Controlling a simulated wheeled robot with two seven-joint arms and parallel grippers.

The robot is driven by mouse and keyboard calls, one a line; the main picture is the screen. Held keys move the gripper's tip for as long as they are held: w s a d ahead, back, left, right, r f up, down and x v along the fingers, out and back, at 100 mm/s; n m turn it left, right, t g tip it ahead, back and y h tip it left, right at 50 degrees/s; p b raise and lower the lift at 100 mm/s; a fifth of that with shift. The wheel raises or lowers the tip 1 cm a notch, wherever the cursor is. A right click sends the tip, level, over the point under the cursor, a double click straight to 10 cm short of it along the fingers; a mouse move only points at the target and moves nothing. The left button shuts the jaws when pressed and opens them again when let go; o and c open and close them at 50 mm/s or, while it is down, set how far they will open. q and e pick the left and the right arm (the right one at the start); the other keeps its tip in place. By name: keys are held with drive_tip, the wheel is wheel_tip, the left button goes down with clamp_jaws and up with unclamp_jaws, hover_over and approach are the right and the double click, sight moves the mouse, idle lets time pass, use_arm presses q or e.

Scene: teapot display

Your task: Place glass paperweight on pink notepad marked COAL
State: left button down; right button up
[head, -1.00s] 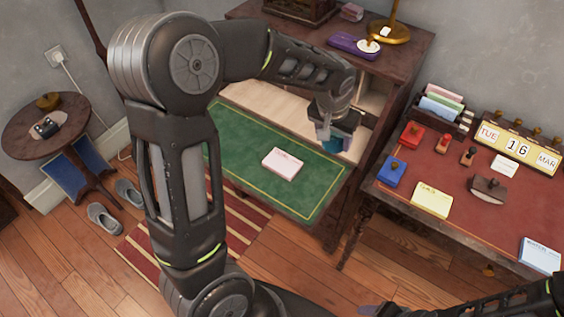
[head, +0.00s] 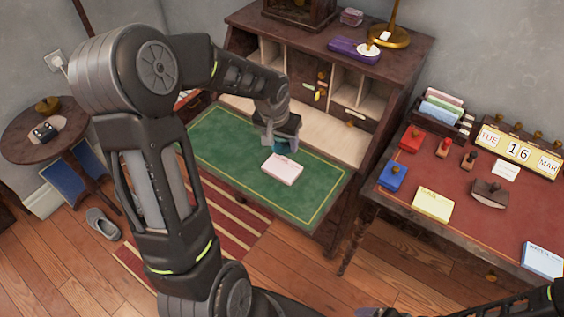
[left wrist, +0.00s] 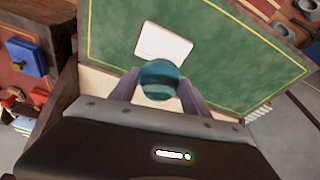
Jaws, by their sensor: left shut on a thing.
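The pink notepad (head: 283,168) lies on the green leather of the open desk flap (head: 225,150); its writing is too small to read now. It also shows in the left wrist view (left wrist: 164,45), pale. My left gripper (head: 285,143) is shut on the glass paperweight (left wrist: 160,80), a round teal glass piece held between the two fingers. In the head view the paperweight (head: 284,147) is mostly hidden under the gripper. It is just behind the notepad's far edge and looks to be above the flap. The fingertips of my right gripper are not in the head view.
The desk's pigeonholes (head: 330,85) rise behind the flap. To the right, a red-topped table (head: 445,165) holds a yellow notepad (head: 433,204), blue and red boxes, stamps and a calendar (head: 518,150). The green flap around the notepad is clear.

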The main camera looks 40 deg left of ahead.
sight(278, 148)
use_arm(q)
wheel_tip(278, 148, down, 4)
drive_tip(key=shift+f, duration=0.15)
drive_tip(key=shift+f, duration=0.1)
drive_tip(key=shift+f, duration=1.8)
drive_tip(key=shift+f, duration=0.15)
drive_tip(key=c, duration=0.5)
unclamp_jaws()
drive_tip(key=shift+r, duration=0.5)
drive_tip(key=v, duration=1.1)
drive_tip(key=shift+s+r, duration=0.1)
drive_tip(key=shift+r, duration=0.05)
